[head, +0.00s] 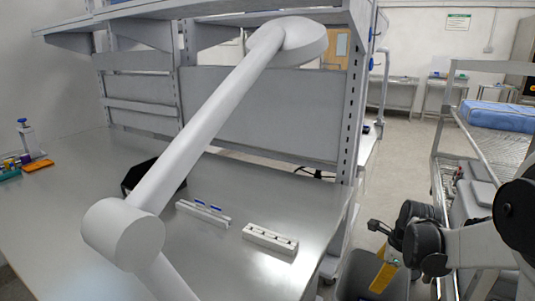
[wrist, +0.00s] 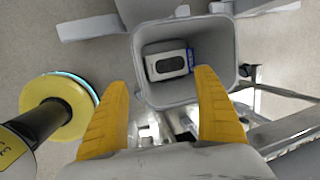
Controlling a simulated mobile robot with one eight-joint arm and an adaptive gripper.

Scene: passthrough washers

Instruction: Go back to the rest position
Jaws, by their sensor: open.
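My gripper (wrist: 162,80) is open in the wrist view, its two yellow fingers spread wide with nothing between the tips. In the head view it is at the lower right, where a yellow finger (head: 383,277) points down beside my arm's dark joints. A grey bin (wrist: 146,93) lies beyond and below the fingers. It also shows in the head view (head: 350,284). Inside the bin lies a small white box (wrist: 168,65) with a dark patch and a blue side. It is apart from the fingers.
A steel bench (head: 60,220) carries a black open tray (head: 133,177), a white rack with blue pieces (head: 203,213) and a white slotted block (head: 270,240). A thick light-grey jointed tube crosses before them. A wire-shelf cart (head: 441,150) stands right of the open floor (head: 410,155).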

